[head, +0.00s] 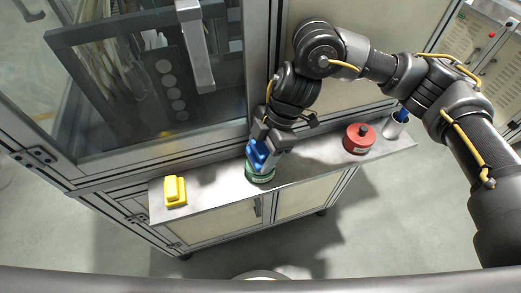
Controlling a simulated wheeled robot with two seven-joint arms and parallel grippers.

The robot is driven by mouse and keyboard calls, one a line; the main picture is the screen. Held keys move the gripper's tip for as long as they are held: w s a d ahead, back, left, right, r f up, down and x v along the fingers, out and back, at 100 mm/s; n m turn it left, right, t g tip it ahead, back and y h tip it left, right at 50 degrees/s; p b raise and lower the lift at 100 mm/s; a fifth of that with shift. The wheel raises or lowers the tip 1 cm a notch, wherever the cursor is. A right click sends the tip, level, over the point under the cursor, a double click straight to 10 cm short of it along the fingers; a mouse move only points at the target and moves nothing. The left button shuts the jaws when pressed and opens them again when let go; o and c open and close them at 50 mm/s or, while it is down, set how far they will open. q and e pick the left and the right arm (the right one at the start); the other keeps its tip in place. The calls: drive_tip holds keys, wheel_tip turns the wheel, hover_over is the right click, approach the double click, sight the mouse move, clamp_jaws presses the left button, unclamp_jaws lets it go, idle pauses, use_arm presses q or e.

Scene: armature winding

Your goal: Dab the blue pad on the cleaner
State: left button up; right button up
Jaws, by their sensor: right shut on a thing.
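My right gripper (268,146) reaches down over the metal shelf and is shut on the blue pad (257,154). Directly below the pad is a round green container (260,176), which looks like the cleaner. The pad and gripper cover most of its top, so I cannot tell whether the pad touches it. My left gripper does not show in the head view.
The narrow metal shelf (218,184) also bears a yellow block (175,191) at its left end. A red round can (359,138) and a metal cup (394,125) with something blue in it stand to the right. A glass-doored cabinet (150,80) rises behind.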

sight(260, 147)
drive_tip(key=shift+f+b, duration=0.3)
drive_tip(key=shift+f, duration=0.25)
idle(1.4)
wheel_tip(260, 147, up, 7)
drive_tip(key=p, duration=0.6)
idle(1.0)
